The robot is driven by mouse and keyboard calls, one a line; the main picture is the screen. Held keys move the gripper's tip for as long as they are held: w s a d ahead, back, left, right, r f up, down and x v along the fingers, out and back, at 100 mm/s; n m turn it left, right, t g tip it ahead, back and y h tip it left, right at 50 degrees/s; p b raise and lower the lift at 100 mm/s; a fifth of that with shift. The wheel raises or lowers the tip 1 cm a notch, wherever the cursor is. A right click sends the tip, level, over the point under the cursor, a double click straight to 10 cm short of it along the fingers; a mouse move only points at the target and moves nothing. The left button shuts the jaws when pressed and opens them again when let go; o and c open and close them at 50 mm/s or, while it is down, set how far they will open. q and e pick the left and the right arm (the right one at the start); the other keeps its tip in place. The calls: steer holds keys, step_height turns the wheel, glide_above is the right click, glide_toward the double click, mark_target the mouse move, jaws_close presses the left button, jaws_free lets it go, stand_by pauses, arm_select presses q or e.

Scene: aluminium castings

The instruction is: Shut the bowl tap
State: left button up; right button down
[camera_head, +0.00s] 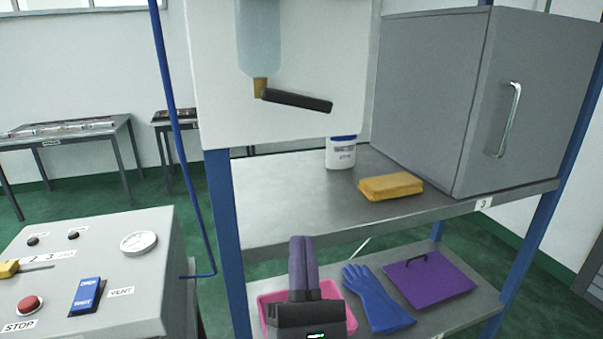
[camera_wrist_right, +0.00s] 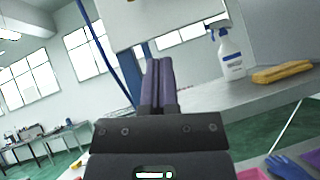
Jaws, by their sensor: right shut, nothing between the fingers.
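The bowl (camera_head: 259,38) is a clear, bluish vessel on a white panel at the top of the head view. A brass tap (camera_head: 260,87) sits at its lower end. The tap's black lever (camera_head: 297,101) points right and slightly down. My right gripper (camera_head: 303,243) is below the lever and apart from it, with its purple fingers together and nothing between them. In the right wrist view the same fingers (camera_wrist_right: 158,66) point up, closed, below the white panel's lower edge. The tap is not visible in that view. My left gripper is in neither view.
A grey cabinet (camera_head: 440,100) is at right. Blue gloves (camera_head: 376,300), a purple lidded item (camera_head: 428,279) and a pink tub (camera_head: 268,312) are below. A control box (camera_head: 110,260) is at left.

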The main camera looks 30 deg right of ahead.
mark_target(298, 101)
steer(key=w+d+r+p, duration=0.4)
steer(key=w+r+p, duration=0.1)
steer(key=r+p, duration=0.4)
steer(key=shift+w+d+r, duration=0.15)
steer(key=shift+w+r, duration=0.25)
steer(key=shift+r, duration=0.45)
